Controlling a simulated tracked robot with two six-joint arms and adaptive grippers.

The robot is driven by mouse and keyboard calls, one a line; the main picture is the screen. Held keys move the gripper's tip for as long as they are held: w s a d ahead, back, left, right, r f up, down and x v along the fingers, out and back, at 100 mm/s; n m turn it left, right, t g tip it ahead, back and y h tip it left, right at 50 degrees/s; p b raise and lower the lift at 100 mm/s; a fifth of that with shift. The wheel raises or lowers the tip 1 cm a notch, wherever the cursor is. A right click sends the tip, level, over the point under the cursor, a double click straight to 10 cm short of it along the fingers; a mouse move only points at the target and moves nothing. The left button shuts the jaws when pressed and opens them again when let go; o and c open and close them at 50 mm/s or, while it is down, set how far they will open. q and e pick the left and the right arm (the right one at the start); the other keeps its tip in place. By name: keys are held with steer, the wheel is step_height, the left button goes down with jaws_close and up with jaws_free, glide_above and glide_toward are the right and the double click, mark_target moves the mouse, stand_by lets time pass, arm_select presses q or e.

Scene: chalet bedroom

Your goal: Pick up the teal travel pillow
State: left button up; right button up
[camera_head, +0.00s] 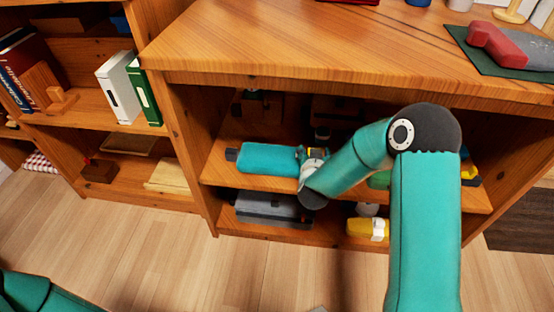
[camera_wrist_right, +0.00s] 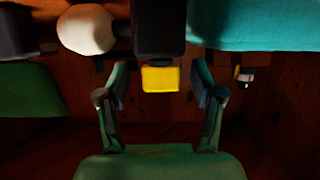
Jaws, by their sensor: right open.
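The teal travel pillow (camera_head: 268,158) lies on the middle shelf of the wooden cabinet, left of my right wrist. A teal surface, likely the same pillow (camera_wrist_right: 255,25), fills the top right corner of the right wrist view. My right gripper (camera_wrist_right: 160,82) is open, its two fingers apart and nothing visibly held between them. In the head view my right arm reaches to the shelf, and the gripper (camera_head: 314,155) is small and partly hidden by the wrist, close to the pillow's right end. My left gripper is out of view; only part of that arm shows at lower left.
A yellow block (camera_wrist_right: 160,79) and a dark block (camera_wrist_right: 158,26) show beyond the right fingers. A grey case (camera_head: 270,208) and a yellow item (camera_head: 360,228) sit on the lower shelf. The floor in front is clear.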

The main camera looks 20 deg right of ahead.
steer(key=shift+w+d+f, duration=0.15)
steer(key=shift+w, duration=0.05)
jaws_close()
stand_by(0.5)
